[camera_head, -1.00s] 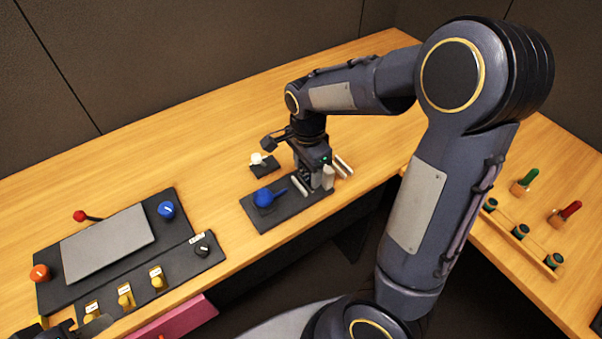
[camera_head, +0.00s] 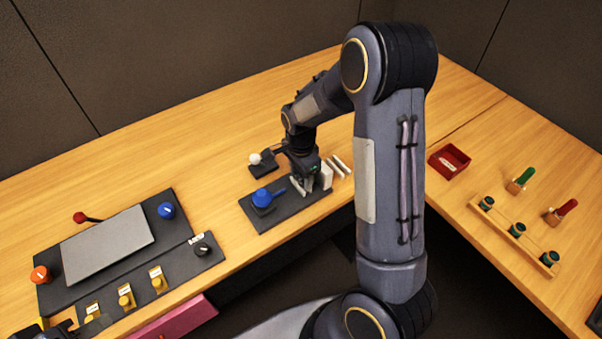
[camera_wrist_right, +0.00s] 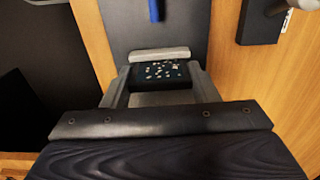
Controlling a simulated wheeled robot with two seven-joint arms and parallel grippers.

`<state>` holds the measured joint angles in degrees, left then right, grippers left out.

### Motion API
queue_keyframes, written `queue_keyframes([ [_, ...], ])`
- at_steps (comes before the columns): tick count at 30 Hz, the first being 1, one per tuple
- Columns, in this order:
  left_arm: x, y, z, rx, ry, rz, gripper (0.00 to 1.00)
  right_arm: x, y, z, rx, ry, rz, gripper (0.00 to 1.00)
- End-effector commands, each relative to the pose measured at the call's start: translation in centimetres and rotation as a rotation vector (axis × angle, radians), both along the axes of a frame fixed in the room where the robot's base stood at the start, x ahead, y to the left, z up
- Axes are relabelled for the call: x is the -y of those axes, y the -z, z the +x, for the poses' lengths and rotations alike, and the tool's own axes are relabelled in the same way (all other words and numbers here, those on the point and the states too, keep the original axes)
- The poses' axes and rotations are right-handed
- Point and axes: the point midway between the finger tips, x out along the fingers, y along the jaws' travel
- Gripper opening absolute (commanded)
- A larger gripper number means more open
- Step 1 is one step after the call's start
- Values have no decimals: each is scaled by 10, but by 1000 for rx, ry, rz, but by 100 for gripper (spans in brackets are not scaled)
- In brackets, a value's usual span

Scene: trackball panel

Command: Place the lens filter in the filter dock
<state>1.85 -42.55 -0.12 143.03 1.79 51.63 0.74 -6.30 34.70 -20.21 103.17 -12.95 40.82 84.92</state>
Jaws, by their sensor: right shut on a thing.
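My right gripper (camera_head: 308,184) is low over the right part of a black board (camera_head: 288,214), which seems to be the filter dock. In the right wrist view its fingers (camera_wrist_right: 160,80) are shut on a dark, speckled, flat-faced piece (camera_wrist_right: 160,71), apparently the lens filter. A pale grey bar (camera_wrist_right: 158,54) lies just beyond it across the board. The fingers hide how the piece meets the board. A little of my left gripper (camera_head: 62,330) shows at the bottom left; its jaws are unclear.
A small black base with a white knob (camera_head: 255,158) stands behind the board. Left is a control panel (camera_head: 108,243) with knobs. Right are a red tray (camera_head: 449,162), a wooden rack (camera_head: 515,240) with dark round pieces, and green and red handles (camera_head: 524,175).

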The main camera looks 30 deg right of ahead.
Motion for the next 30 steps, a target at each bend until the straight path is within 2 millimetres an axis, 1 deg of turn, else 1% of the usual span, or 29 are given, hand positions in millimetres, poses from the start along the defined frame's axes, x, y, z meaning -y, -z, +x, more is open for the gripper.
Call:
queue_keyframes([
  [4, 0, 4, 0, 0, 0, 0, 36, 0, 5, 0, -1, 0, 0, 32],
  [5, 0, 3, 0, 0, 0, 0, 36, 0, 3, 0, 0, 0, 0, 58],
  [9, 0, 3, 0, 0, 0, 0, 36, 0, 3, 0, -1, 0, 0, 76],
  [17, 0, 2, 0, 0, 0, 0, 36, 0, 2, 0, -1, 0, 0, 76],
  [19, 0, -1, 0, 0, 0, 0, 36, 0, -2, 0, 0, 0, 0, 76],
  [21, 0, 0, 0, 0, 0, 0, 36, 0, -7, 1, 2, 0, 0, 76],
  [23, 0, 0, 0, 0, 0, 0, 36, 0, -15, 1, 5, 0, -1, 76],
  [26, 0, 1, 0, 0, 0, 0, 36, 0, -36, 1, 6, 0, 0, 76],
  [30, 0, 2, 0, 0, 0, 0, 36, 0, -67, 1, 6, 0, 0, 76],
])
